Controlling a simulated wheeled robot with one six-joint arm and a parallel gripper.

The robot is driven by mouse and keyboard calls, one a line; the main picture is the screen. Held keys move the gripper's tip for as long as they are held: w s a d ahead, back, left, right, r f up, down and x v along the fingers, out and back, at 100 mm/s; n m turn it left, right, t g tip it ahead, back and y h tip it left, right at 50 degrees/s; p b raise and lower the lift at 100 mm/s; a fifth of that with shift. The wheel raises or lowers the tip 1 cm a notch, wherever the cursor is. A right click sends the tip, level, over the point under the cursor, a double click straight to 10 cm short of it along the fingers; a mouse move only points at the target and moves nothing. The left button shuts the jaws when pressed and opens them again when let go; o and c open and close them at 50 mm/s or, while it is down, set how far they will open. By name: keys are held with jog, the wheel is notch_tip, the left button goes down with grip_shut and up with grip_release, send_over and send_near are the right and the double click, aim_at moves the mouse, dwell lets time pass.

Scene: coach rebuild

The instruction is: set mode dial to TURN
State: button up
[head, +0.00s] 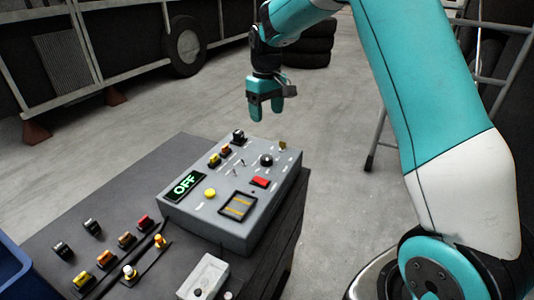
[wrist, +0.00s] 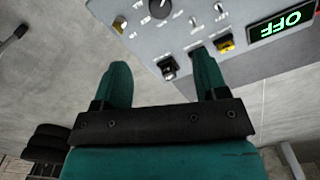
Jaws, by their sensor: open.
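The grey control box (head: 205,230) stands on a dark bench and shows a green OFF display (head: 185,186). A round black dial (head: 266,160) with small white marks around it sits near the box's right side; its setting is too small to read. In the wrist view the dial (wrist: 160,9) is at the top edge, partly cut off. My gripper (head: 265,110) is open and empty, pointing down in the air above and beyond the box's far edge. In the wrist view its two green fingers (wrist: 160,68) are apart and touch nothing.
Beside the dial are toggle switches (head: 240,168), a red switch (head: 260,182), a yellow button (head: 210,193) and black and yellow plug-like parts (head: 238,137). More loose-looking parts (head: 125,240) lie on the bench. Tires (head: 308,50) are stacked behind. The air above the box is clear.

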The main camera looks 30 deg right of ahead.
aim_at(266, 157)
notch_tip(266, 157, down, 15)
jog(key=p, duration=0.2)
jog(key=shift+p, duration=0.35)
jog(key=c, duration=0.9)
